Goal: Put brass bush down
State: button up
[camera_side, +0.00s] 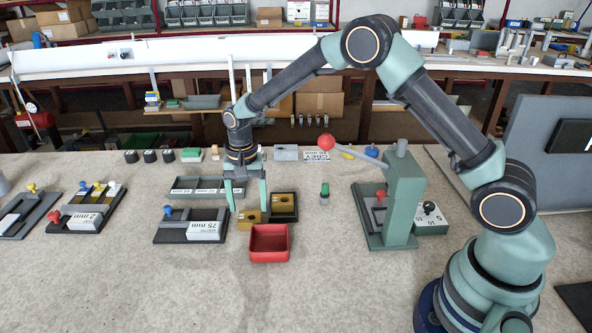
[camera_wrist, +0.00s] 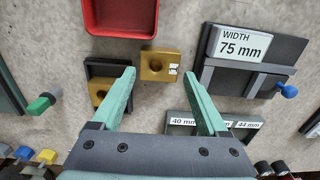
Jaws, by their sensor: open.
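A brass block with a round hole and a small white label (camera_wrist: 160,66) lies on the bench, and it also shows in the side view (camera_side: 250,217). My gripper (camera_wrist: 160,73) is open above it, with one fingertip to either side in the wrist view. I cannot tell whether a finger touches it. A second brass piece with a hole (camera_wrist: 99,90) sits in a black holder (camera_wrist: 112,69) beside it. In the side view the black holder (camera_side: 293,212) is just right of my gripper (camera_side: 249,208).
A red tray (camera_side: 268,256) stands in front of the brass block. A fixture marked 75 mm (camera_side: 180,237) is to the left and a green rack (camera_side: 195,193) behind it. A green lever press (camera_side: 402,200) stands right. Bench between the press and red tray is mostly clear.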

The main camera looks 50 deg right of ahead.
aim_at(249, 213)
jog(key=shift+s+f, duration=0.1)
jog(key=shift+f, duration=1.75)
grip_shut()
jog(key=shift+r, duration=0.1)
